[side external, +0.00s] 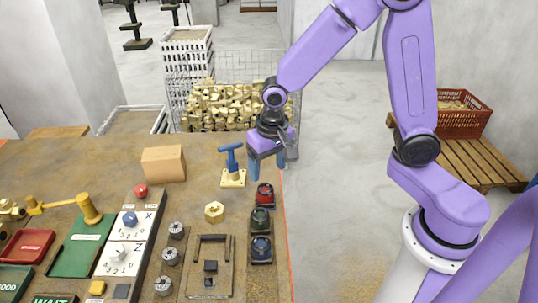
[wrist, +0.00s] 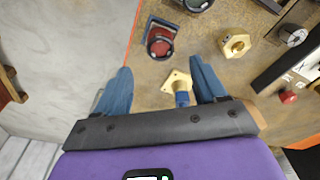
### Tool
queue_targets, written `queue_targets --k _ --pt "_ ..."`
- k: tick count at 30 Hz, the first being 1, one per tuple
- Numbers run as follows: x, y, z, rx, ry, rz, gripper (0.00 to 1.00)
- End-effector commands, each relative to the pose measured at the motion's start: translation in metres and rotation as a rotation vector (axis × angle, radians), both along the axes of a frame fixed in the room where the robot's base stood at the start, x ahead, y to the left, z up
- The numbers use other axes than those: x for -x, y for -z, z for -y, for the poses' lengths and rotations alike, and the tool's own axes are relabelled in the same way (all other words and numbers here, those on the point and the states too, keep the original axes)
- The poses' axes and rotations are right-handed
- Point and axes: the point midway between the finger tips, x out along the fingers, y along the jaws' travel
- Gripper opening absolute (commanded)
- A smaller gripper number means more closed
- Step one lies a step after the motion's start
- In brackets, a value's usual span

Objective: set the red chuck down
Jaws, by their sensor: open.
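The red chuck (side external: 265,194) sits upright on a dark square base near the right edge of the table. It also shows in the wrist view (wrist: 160,44), beyond the fingertips, on its dark base (wrist: 151,25). My gripper (side external: 269,165) is open and empty, above and behind the red chuck in the side view, apart from it. In the wrist view its two blue fingers (wrist: 164,75) are spread wide with no object held between them.
A green chuck (side external: 260,219) and a blue chuck (side external: 261,247) stand in line with the red one. A blue T-handle on a brass base (side external: 233,178) stands close left of my gripper. A brass nut (side external: 214,212) lies nearby. Open floor lies past the table's right edge.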

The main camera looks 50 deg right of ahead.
Motion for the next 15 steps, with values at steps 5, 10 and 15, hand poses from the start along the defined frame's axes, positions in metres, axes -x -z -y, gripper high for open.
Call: queue_targets --k 5,10,15 --pt "0.002 -0.022 -0.001 -0.001 0.000 0.003 0.71" --pt "0.003 -0.030 -0.001 0.000 -0.001 0.002 0.71" --pt "0.006 -0.032 -0.001 0.000 -0.013 -0.001 0.71"
